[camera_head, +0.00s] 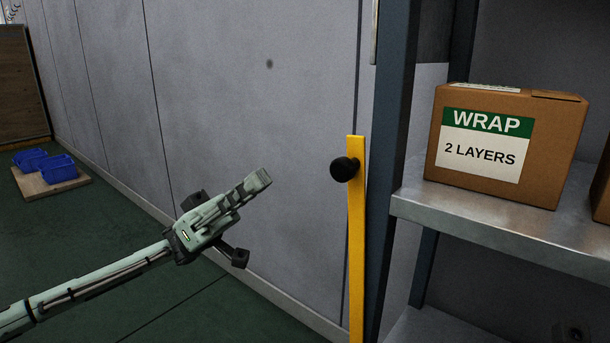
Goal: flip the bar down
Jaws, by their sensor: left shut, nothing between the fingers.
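The yellow bar (356,245) stands upright beside the dark blue-grey post of the shelf rack. A round black knob (344,169) sticks out near its top end. The bar's lower end runs out of the bottom of the view. My left gripper (262,179) comes in from the left and points up and right toward the bar. It is shut and empty, to the left of the knob at about its height in the picture and apart from it. My right gripper does not show.
The rack's metal shelf (500,228) holds a cardboard box (505,145) labelled WRAP 2 LAYERS, right of the post (390,150). A grey panelled wall (250,100) stands behind my gripper. Blue bins (60,168) sit on a board at the far left. The green floor between is clear.

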